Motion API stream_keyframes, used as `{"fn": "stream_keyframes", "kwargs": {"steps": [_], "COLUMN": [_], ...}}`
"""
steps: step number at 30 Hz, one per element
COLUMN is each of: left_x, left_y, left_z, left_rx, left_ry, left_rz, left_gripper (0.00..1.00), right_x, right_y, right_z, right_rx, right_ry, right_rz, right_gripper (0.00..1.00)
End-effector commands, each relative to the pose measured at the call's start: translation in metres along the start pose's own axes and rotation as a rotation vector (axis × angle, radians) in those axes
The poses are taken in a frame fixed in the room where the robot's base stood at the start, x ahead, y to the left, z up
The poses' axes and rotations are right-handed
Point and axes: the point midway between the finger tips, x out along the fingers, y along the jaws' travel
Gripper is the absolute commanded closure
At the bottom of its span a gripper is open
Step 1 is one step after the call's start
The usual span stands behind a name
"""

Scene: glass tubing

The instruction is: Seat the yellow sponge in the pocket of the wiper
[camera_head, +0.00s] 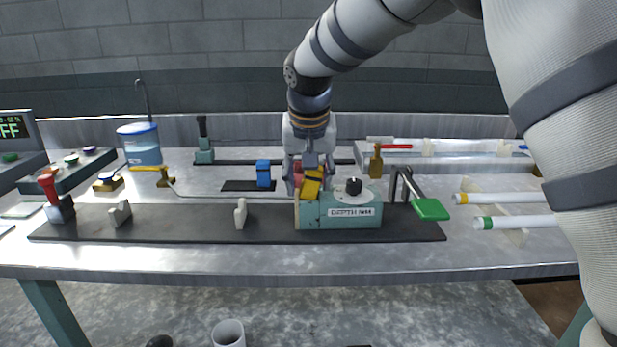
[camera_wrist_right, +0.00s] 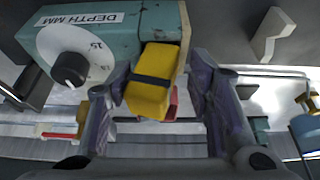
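The yellow sponge (camera_head: 312,183), with a dark band around it, is tilted at the left end of the teal block marked DEPTH MM (camera_head: 345,222). In the right wrist view the sponge (camera_wrist_right: 150,95) juts from beside the teal block (camera_wrist_right: 110,40) and its pale end plate. My right gripper (camera_head: 308,178) comes down from above. Its fingers (camera_wrist_right: 158,75) stand on both sides of the sponge, with a gap visible on the right side, so it looks open. I cannot make out the wiper's pocket or whether the sponge is in it. My left gripper is not in view.
A blue banded block (camera_head: 263,173) stands on a small black mat (camera_head: 238,186). A long dark base (camera_head: 180,225) carries pale supports (camera_head: 240,214). A green pad (camera_head: 431,209) and white tubes (camera_head: 515,222) lie to the right. A blue-lidded jar (camera_head: 140,145) stands at the back left.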

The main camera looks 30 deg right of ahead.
Motion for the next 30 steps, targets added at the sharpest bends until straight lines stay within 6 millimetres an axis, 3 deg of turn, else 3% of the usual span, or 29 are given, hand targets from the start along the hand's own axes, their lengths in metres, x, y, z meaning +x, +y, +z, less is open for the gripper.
{"fn": "stream_keyframes", "kwargs": {"steps": [4,10,15,30], "left_x": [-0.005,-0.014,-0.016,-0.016], "left_y": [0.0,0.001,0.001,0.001], "left_z": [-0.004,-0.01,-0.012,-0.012], "left_rx": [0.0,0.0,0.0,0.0], "left_ry": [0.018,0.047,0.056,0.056], "left_rz": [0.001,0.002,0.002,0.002], "left_gripper": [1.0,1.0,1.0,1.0], "right_x": [-0.027,-0.085,-0.115,-0.122], "right_y": [0.0,0.0,0.0,0.0], "right_z": [-0.003,-0.003,-0.002,-0.001], "right_rx": [0.001,0.002,0.002,0.001], "right_ry": [0.012,0.014,0.01,0.005], "right_rz": [-0.005,-0.007,-0.004,-0.002], "right_gripper": [0.53,0.53,0.53,0.53]}}
